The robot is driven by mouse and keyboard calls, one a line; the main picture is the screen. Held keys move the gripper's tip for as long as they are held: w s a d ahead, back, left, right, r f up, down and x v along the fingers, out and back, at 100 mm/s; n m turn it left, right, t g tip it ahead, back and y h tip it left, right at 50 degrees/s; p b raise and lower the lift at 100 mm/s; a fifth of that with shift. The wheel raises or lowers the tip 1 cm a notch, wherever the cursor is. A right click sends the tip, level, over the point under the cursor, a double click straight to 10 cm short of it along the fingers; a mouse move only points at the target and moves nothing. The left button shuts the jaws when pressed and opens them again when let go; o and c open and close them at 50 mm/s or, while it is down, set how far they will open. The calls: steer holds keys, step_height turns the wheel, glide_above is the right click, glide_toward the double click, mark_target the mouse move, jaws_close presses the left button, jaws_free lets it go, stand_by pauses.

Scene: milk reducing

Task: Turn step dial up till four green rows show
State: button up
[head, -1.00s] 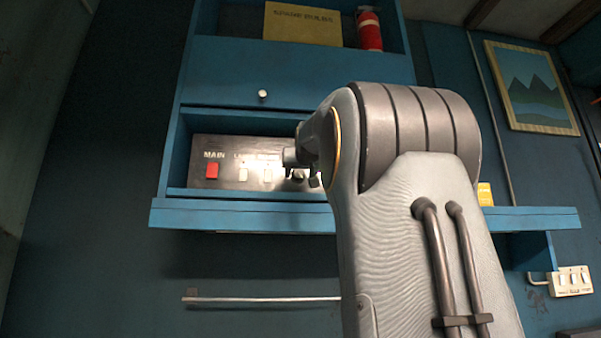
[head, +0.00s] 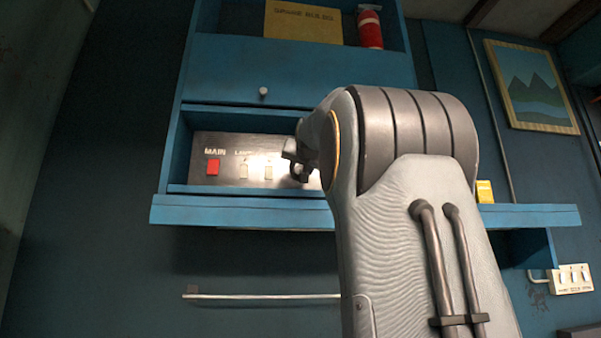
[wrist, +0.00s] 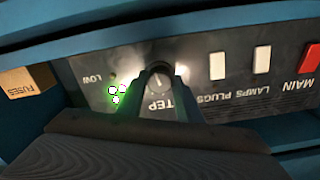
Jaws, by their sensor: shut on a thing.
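The step dial (wrist: 157,74) is a small dark round knob on the black panel, upside down in the wrist view, above the partly covered STEP label. My gripper (wrist: 161,82) has a finger on each side of it and is shut on it. Small whitish lamps (wrist: 115,99) with a green glow show beside the left finger. I make out three lamp dots, but cannot tell how many green rows are lit. In the head view my gripper (head: 299,163) is at the panel, partly behind my arm, and the dial and lamps are hidden.
The black panel (head: 228,171) sits in a blue shelf bay. It carries a red MAIN switch (head: 212,168) and white LAMPS and PLUGS switches (wrist: 218,66). A FUSES box (wrist: 25,81) stands at the wrist view's left. A blue ledge (head: 240,211) runs below.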

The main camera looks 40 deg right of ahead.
steer(key=shift+m, duration=1.1)
steer(key=o, duration=1.1)
steer(key=shift+c, duration=0.2)
steer(key=b+v, duration=0.4)
steer(key=v, duration=0.4)
steer(key=shift+w, duration=0.15)
